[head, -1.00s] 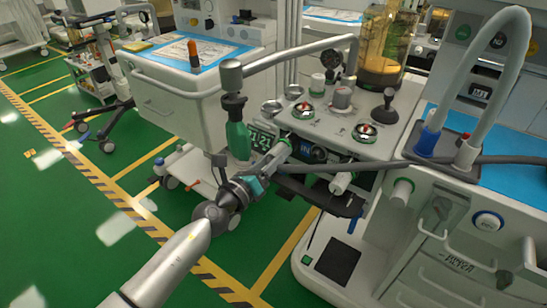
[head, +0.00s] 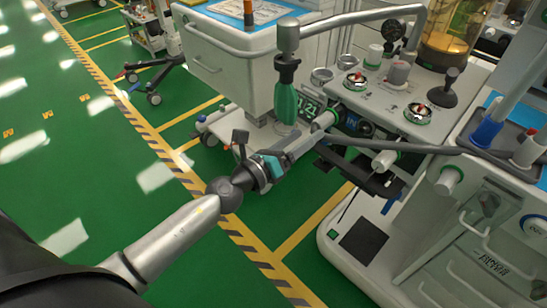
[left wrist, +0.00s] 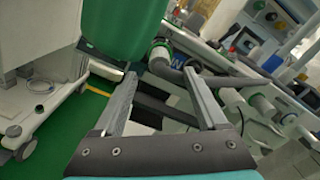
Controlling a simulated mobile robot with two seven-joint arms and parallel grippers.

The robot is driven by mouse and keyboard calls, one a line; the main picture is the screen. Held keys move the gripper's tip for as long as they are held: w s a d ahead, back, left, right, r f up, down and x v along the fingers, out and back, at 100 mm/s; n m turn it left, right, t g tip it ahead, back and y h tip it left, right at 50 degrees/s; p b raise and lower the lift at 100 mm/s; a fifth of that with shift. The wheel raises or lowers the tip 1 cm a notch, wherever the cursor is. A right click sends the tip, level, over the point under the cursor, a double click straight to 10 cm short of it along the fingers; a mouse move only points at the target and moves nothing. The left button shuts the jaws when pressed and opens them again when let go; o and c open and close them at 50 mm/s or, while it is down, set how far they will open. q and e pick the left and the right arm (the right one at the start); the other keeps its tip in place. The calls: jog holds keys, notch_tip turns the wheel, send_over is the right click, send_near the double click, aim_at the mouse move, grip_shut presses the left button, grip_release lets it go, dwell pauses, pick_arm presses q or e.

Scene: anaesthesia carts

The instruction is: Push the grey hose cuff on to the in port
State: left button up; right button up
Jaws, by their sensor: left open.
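The in port (head: 328,117) is a pale stub with a green ring beside the blue "IN" label (head: 352,123) on the machine front. In the left wrist view, the green-ringed port (left wrist: 160,50) is ahead, just beyond my finger gap. A dark grey hose (head: 420,154) runs from beside the port to the right; it also crosses the left wrist view (left wrist: 165,74). I cannot make out its cuff clearly, nor whether it touches the port. My left gripper (head: 318,132) is open, its fingers pointing at the port area; its jaws (left wrist: 160,95) look empty. My right gripper is not in view.
A green bag (head: 285,101) hangs close to my left fingers. A white port with a green ring (head: 449,180) sticks out to the right. A blue-ended hose cuff (head: 485,133) stands on a tray at right.

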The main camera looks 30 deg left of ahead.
pick_arm(q)
jog(key=b+v, duration=0.2)
jog(key=v, duration=0.7)
jog(key=shift+b, duration=0.35)
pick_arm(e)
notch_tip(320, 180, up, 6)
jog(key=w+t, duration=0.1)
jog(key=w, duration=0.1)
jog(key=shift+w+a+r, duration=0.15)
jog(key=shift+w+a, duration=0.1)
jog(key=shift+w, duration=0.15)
